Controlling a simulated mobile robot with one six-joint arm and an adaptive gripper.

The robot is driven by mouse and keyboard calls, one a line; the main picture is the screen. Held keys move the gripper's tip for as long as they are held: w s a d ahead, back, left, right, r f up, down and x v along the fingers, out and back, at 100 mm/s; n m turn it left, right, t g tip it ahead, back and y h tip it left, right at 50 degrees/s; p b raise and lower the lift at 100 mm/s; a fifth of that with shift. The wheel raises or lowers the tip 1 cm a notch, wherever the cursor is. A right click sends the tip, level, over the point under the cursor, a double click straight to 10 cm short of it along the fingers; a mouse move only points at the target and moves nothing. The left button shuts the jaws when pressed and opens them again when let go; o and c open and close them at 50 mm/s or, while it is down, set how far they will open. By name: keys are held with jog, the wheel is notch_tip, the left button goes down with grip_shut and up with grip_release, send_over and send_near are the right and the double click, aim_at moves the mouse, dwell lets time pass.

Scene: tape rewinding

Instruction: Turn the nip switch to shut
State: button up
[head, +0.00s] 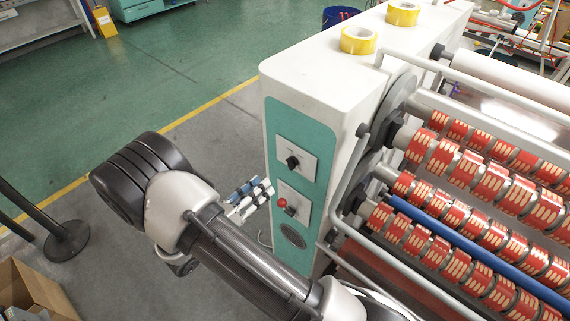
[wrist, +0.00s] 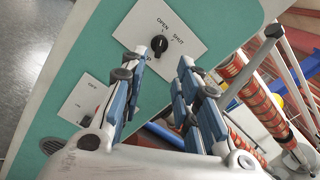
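The nip switch is a black knob on a white plate lettered OPEN and SHUT. In the wrist view the knob (wrist: 159,45) shows just beyond the fingertips, and I cannot surely tell which word it points at. In the head view the knob (head: 292,162) is on the upper plate of the machine's green panel. My gripper (wrist: 160,62) is open and empty, with its two blue-padded fingers apart and the knob seen between their tips. In the head view my gripper (head: 249,198) is left of the panel, not visibly touching it.
A lower plate (head: 300,199) carries a red button (head: 282,202) and another knob (head: 291,211). Rollers with red-patterned tape (head: 490,185) and a grey bar frame (head: 347,185) are to the right. Two yellow tape rolls (head: 358,41) stand on top. Open floor lies left.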

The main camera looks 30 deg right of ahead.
aim_at(288, 164)
jog(key=p+x, duration=0.1)
jog(key=x, duration=1)
jog(key=shift+d, duration=0.15)
jog(key=shift+c, duration=0.3)
grip_shut()
